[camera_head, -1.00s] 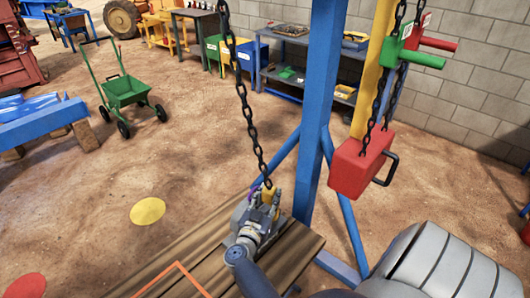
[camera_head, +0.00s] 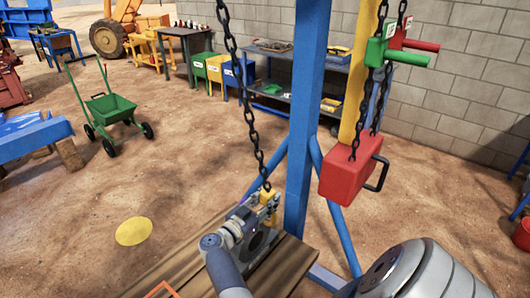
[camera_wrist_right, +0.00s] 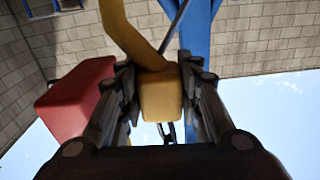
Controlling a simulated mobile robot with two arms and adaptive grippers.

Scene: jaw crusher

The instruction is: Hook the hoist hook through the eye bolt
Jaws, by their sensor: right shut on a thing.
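The yellow hoist hook (camera_head: 267,196) hangs at the lower end of a dark chain (camera_head: 245,95), above a wooden platform. My right gripper (camera_head: 264,207) is shut on it. In the right wrist view the hook's yellow block (camera_wrist_right: 160,95) sits between the two dark fingers of my right gripper (camera_wrist_right: 160,80), and its curved yellow part (camera_wrist_right: 122,28) rises up and left of the block. I cannot make out the eye bolt; the gripper and forearm cover much of the area beneath the hook. My left gripper is not in view.
A blue post (camera_head: 308,110) stands just right of the chain. A red block (camera_head: 348,177) with a black handle hangs by chains at the right, below green and red levers. The wooden platform (camera_head: 290,272) lies beneath the gripper. Open dirt floor with a yellow disc (camera_head: 134,231) is at left.

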